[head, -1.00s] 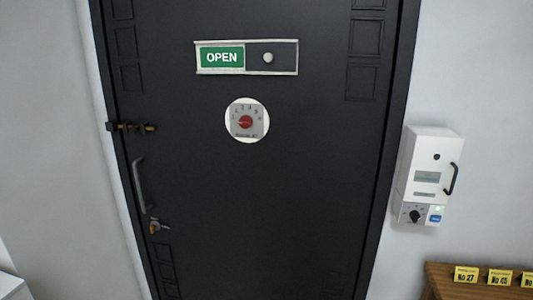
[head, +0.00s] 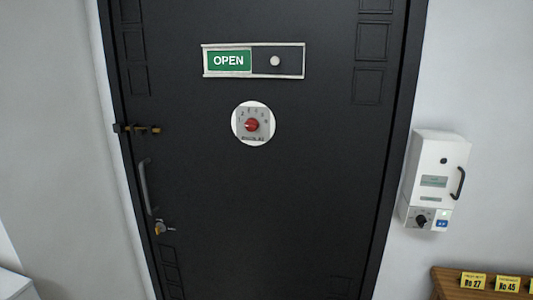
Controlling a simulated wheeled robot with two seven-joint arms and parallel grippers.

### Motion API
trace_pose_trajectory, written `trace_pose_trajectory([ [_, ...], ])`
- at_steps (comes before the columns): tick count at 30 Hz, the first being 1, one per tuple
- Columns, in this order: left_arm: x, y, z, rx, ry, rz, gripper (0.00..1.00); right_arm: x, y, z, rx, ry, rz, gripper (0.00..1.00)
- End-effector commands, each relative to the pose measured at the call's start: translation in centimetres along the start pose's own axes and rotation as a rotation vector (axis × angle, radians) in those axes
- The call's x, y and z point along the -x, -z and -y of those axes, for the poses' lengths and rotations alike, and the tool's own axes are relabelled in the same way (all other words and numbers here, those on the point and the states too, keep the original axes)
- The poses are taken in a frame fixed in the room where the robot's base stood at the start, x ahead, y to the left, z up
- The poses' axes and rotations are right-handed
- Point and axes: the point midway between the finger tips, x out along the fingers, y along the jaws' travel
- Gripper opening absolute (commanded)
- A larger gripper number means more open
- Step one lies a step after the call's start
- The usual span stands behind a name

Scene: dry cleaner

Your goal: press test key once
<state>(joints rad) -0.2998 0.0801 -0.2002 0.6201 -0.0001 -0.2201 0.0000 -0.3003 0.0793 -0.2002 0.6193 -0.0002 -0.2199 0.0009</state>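A white wall box (head: 434,160) hangs to the right of the dark door. Its lower panel carries a black rotary knob (head: 421,221) and a small blue key (head: 442,224) to the right of the knob. The lettering on the blue key is too small to read, so I cannot tell if it is the test key. The box also has a small grey display (head: 434,181) and a black curved handle (head: 461,183) on its right side. Neither of my grippers is in view.
The black door (head: 310,200) bears an OPEN slide sign (head: 229,61), a dial with a red knob (head: 252,124), a bolt (head: 137,129), a handle (head: 147,187) and a lock with a key (head: 161,228). A wooden table (head: 450,283) with yellow number tags (head: 473,281) stands at lower right.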

Motion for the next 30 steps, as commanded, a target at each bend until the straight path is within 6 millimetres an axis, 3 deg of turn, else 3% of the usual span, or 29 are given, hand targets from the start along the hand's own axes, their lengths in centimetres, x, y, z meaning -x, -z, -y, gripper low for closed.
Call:
trace_pose_trajectory([
  [6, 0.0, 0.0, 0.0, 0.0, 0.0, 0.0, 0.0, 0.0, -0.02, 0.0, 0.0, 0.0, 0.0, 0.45],
  [16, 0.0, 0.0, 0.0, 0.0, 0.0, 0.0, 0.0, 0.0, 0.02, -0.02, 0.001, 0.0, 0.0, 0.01],
  [30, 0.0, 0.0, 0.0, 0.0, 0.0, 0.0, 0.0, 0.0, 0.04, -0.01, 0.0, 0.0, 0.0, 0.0],
])
